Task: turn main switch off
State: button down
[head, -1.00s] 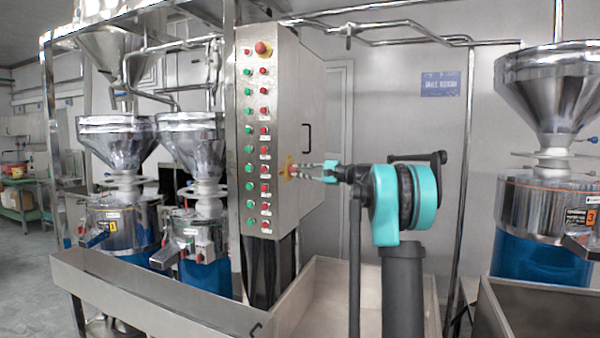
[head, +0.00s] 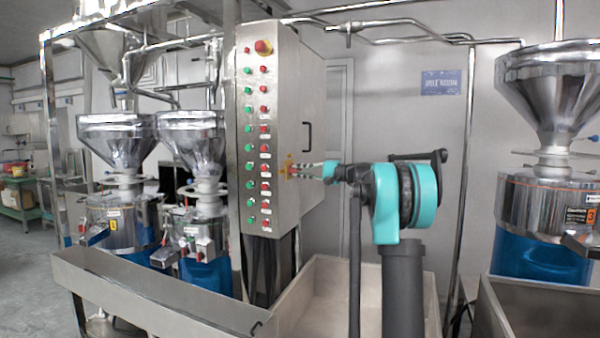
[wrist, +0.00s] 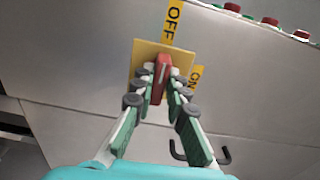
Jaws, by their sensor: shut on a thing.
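The main switch is a red handle (wrist: 160,82) on a yellow square plate (wrist: 149,58) in the wrist view. A yellow OFF label (wrist: 172,22) sits above the plate, and a yellow ON label (wrist: 196,77) sits to its right. The handle points roughly toward the OFF label, slightly tilted. My gripper (wrist: 162,74) is shut on the red handle, with one finger on each side. In the head view my gripper (head: 297,169) reaches the side of the steel control cabinet (head: 302,120); the switch is mostly hidden there by the fingers.
Red and green buttons (head: 257,130) run down the cabinet's front, below a red knob (head: 263,47). A black door handle (head: 306,136) is above my gripper. Steel troughs (head: 160,290) stand below, and grinders flank the cabinet.

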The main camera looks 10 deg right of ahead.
jog(key=shift+f, duration=0.1)
jog(key=c, duration=1.5)
grip_release()
jog(key=shift+c, duration=0.2)
jog(key=v, duration=1.2)
